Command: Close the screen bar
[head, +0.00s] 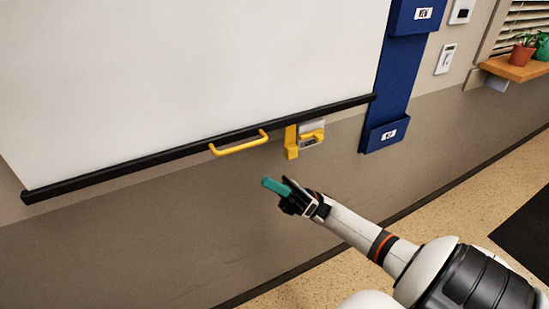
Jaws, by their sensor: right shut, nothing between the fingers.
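A white screen (190,70) hangs down over the wall. The black screen bar (110,171) runs along its lower edge, sloping up to the right in the picture. A yellow handle (238,149) hangs from the bar near its middle. A yellow bracket (291,142) is on the wall just right of the handle, below the bar. My right gripper (272,185), with teal fingers, is shut and empty. In the picture it is below the handle and bracket, apart from both. My left gripper is out of view.
A blue wall holder (383,132) with label cards stands right of the screen. A wooden shelf (520,68) with potted plants is at the upper right. A dark mat (525,235) lies on the speckled floor.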

